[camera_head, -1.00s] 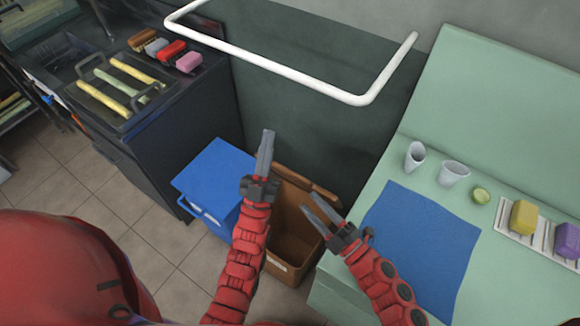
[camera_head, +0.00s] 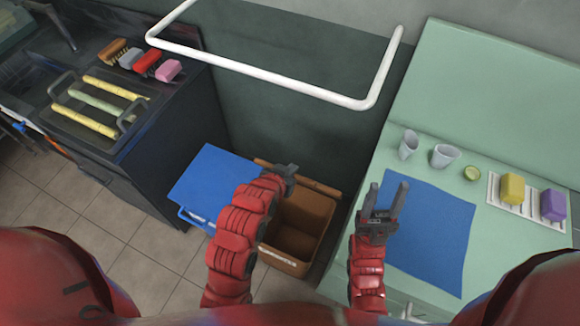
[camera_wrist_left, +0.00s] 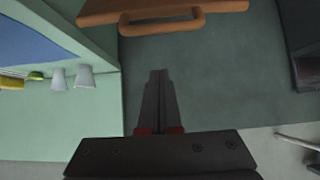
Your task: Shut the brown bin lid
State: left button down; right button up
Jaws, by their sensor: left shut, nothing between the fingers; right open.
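The brown bin (camera_head: 297,232) stands open on the floor, and its empty inside shows. Its brown lid (camera_head: 318,187) is raised at the back, by the dark green wall; my left gripper hides part of it. In the left wrist view the lid (camera_wrist_left: 100,12) and its bar handle (camera_wrist_left: 162,26) lie at the top, beyond my fingertips. My left gripper (camera_head: 288,170) is shut and empty, in front of the lid over the bin's back left part. Its fingers (camera_wrist_left: 158,75) look apart from the handle. My right gripper (camera_head: 386,198) is open and empty by the counter's left edge.
A blue-lidded bin (camera_head: 215,182) stands left of the brown bin, its lid down. A white rail (camera_head: 262,68) crosses above. The green counter (camera_head: 400,170) on the right carries a blue mat (camera_head: 430,240) and cups. A dark press counter (camera_head: 170,150) is at left.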

aim_at(296, 175)
pick_arm(q)
jog(key=p+x, duration=0.3)
jog(key=x, duration=0.6)
jog(key=shift+w+d+f, duration=0.2)
jog(key=shift+w+f, duration=0.05)
jog(key=shift+f, duration=0.05)
jog(key=s, duration=0.1)
jog(key=s+a+p, duration=0.1)
jog(key=s+p, duration=0.1)
jog(key=shift+s+a+f, duration=0.25)
jog(key=shift+s+f, duration=0.05)
jog(key=shift+f, duration=0.15)
jog(key=shift+f, duration=0.1)
